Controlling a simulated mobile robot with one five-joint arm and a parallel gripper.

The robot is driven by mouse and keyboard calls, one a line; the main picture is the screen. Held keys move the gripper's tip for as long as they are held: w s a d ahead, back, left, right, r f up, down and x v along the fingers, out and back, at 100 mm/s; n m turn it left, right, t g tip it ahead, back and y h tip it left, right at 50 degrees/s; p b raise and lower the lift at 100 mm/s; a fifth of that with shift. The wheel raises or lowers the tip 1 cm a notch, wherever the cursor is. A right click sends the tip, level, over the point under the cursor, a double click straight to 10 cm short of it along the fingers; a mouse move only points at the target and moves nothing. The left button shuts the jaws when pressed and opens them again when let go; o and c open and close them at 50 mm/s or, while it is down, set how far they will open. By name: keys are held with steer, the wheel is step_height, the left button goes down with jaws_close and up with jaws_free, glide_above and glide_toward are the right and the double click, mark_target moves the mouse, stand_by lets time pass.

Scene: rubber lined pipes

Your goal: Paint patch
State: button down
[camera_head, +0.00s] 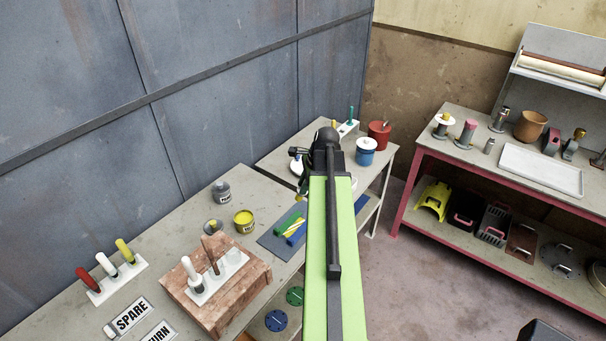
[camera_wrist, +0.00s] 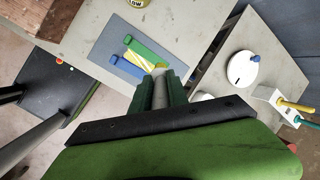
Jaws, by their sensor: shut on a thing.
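My gripper (camera_wrist: 159,92) is shut on a grey rod-like tool (camera_wrist: 159,88), probably a brush, with a yellowish tip showing beyond the green fingers in the wrist view. In the head view, my arm mostly hides the gripper and tool. A blue-grey mat (camera_wrist: 103,50) lies on the bench beyond the tool. On it are a green strip (camera_wrist: 146,46), a blue strip (camera_wrist: 125,68) and a yellow striped patch (camera_wrist: 138,60) between them. The tool overlaps the patch's edge in the picture; I cannot tell whether they touch. The strips also show in the head view (camera_head: 288,222).
A yellow tin (camera_head: 244,221) and a grey tin (camera_head: 221,190) stand on the bench. A brick block (camera_head: 240,297) bears a white tool holder. Blue (camera_head: 366,152) and red (camera_head: 379,135) pots stand on the farther table.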

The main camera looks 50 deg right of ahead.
steer(key=shift+m, duration=0.3)
step_height(320, 180, down, 5)
steer(key=b, duration=0.5)
steer(key=shift+s+b, duration=0.1)
steer(key=shift+b, duration=0.2)
steer(key=shift+r, duration=0.1)
